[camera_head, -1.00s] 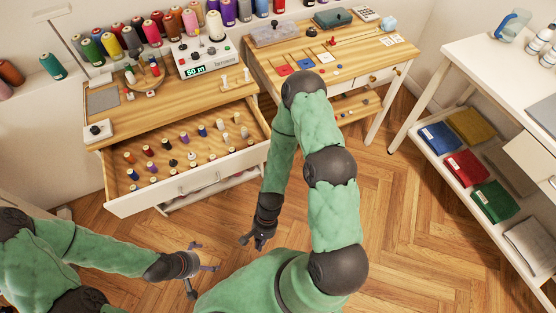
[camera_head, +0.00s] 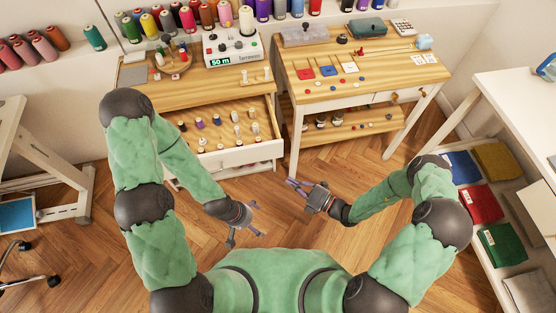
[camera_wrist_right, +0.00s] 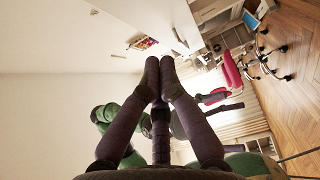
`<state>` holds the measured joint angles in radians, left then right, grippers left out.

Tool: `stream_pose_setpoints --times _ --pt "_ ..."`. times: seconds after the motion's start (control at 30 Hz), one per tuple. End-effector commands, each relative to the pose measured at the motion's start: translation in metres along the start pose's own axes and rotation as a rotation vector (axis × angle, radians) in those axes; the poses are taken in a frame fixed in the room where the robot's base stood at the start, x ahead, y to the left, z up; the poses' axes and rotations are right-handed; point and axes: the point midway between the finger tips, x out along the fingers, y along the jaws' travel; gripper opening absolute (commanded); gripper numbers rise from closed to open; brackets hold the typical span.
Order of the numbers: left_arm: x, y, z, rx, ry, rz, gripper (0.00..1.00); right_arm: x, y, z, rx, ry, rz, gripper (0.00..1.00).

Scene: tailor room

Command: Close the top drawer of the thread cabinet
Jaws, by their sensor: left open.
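The thread cabinet (camera_head: 200,97) stands at the back, left of centre in the head view. Its top drawer (camera_head: 243,156) is pulled out, with several thread spools standing in rows inside. My left arm covers the drawer's left part. My left gripper (camera_head: 246,232) is open and empty, above the floor in front of the drawer and apart from it. My right gripper (camera_head: 291,183) is to the right of the drawer front, near the table's front leg in the picture. Its fingers are together with nothing between them, and they also show in the right wrist view (camera_wrist_right: 160,62).
A sewing table (camera_head: 350,95) with small items stands right of the cabinet. A white shelf unit (camera_head: 490,105) with folded fabrics is at the right. A white stand (camera_head: 60,175) and chair wheels are at the left. Wooden floor (camera_head: 270,215) lies clear in front.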

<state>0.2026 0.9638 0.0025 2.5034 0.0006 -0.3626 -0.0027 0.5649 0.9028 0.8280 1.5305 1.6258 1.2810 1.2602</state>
Motion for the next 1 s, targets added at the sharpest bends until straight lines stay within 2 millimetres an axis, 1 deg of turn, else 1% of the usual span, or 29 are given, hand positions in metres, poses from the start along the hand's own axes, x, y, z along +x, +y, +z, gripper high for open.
stream_pose_setpoints --times 0.17,0.67,0.7,0.8,1.0 --pt "0.004 -0.002 0.000 -0.001 0.000 0.000 1.00 0.021 -0.001 -0.003 -0.003 0.008 0.000 0.00" --pt "0.021 -0.007 -0.001 0.000 0.000 0.000 1.00 0.101 -0.002 -0.003 -0.006 0.010 0.000 0.00" --pt "0.023 -0.008 -0.001 0.000 0.000 0.000 1.00 0.104 -0.002 0.004 -0.009 0.007 0.000 0.00" --pt "0.027 -0.010 -0.001 0.000 0.000 0.000 1.00 0.113 -0.002 0.014 -0.008 0.007 -0.001 0.00" --pt "0.031 -0.011 -0.001 0.000 0.000 0.000 1.00 0.123 -0.001 0.024 -0.005 0.007 -0.002 0.00"
